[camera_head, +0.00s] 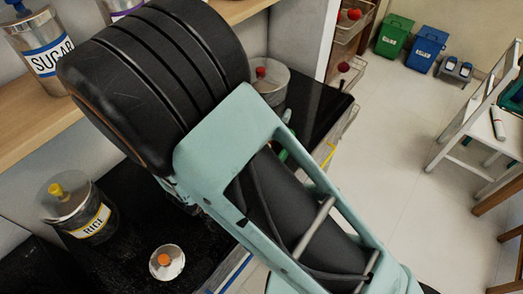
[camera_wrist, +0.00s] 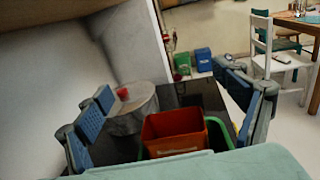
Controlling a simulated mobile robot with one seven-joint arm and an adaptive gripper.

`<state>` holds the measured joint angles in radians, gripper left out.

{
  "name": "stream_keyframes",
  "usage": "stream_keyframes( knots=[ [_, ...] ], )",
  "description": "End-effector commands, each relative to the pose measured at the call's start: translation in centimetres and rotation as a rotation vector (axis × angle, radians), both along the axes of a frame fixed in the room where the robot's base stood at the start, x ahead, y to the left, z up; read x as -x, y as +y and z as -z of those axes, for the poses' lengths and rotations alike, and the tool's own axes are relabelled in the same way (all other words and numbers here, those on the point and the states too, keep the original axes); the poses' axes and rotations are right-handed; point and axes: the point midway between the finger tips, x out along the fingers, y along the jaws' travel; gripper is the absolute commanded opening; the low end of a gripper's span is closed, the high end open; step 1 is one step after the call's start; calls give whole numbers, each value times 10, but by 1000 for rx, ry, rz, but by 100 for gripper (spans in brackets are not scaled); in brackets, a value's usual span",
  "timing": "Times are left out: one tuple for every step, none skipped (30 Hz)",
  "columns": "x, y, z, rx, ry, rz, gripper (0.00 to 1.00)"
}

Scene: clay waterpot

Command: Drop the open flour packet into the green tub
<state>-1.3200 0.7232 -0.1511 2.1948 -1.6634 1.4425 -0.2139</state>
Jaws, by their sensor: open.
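My gripper (camera_wrist: 166,84) is open in the wrist view, with blue-padded fingers wide apart at left and right. Between and beyond them is an orange-red, open-topped box-shaped container (camera_wrist: 172,128) with a pale mark low on its front; I cannot tell whether this is the flour packet. A green edge (camera_wrist: 226,136) shows around its right side and below it, perhaps the green tub's rim; the rest is hidden. I cannot tell if the fingers touch either. In the head view my arm hides the gripper and the container.
A grey lidded canister (camera_wrist: 135,108) with a red knob stands left of the container on the dark counter. A RICE jar (camera_head: 88,222) and a small white, orange-topped item (camera_head: 167,262) are nearby; a SUGAR jar (camera_head: 45,50) is shelved. Green (camera_head: 394,36) and blue (camera_head: 426,50) bins stand far off.

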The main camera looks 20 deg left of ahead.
Motion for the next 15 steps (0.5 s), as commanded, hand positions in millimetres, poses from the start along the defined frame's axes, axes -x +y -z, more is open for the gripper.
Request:
stream_keyframes(
  knots=[
    [10, 4, 0, 0, 0, -4, 88],
    [16, 5, 0, 0, 0, -6, 88],
    [25, 8, 0, -1, 1, -5, 88],
    [31, 10, -1, -1, 0, -6, 88],
    [38, 11, -1, -1, 0, -6, 88],
    [47, 13, -1, 0, 0, -6, 88],
    [53, 15, -1, -1, -1, -5, 88],
    [59, 16, -1, -1, 0, -6, 88],
    [66, 18, -1, 0, 0, -4, 88],
    [71, 19, -1, 0, -1, -4, 88],
    [76, 20, -1, 0, -1, -4, 88],
    [82, 22, -1, -1, 0, -4, 88],
    [86, 23, -1, -1, -1, -3, 88],
    [89, 23, -1, 0, -2, -2, 88],
    [93, 24, -1, 0, -2, -2, 88]
  ],
)
